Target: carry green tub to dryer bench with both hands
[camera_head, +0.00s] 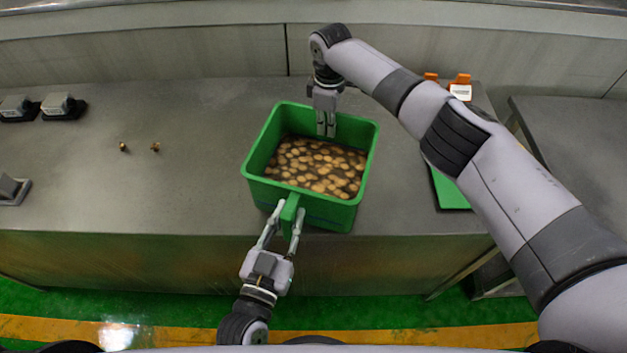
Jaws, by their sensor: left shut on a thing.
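The green tub (258,157) is a square open box, upright at the front of the grey bench, full of small round brown and tan pieces (315,165). Whether it rests on the bench or is slightly raised is unclear. My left gripper (292,222) is at the near side, its two fingers shut on the tub's green near handle (290,210). My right gripper (326,130) is at the far side, pointing down over the far rim. Its fingers are close together, and whether they grip anything is unclear. The far handle is hidden.
The grey bench (190,190) is mostly clear to the left, with two small brass pieces (155,147) and dark-based grey devices (63,106). Right, partly behind my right arm, are a green board (450,193) and orange items (461,79). Another grey bench (575,135) stands beyond a gap.

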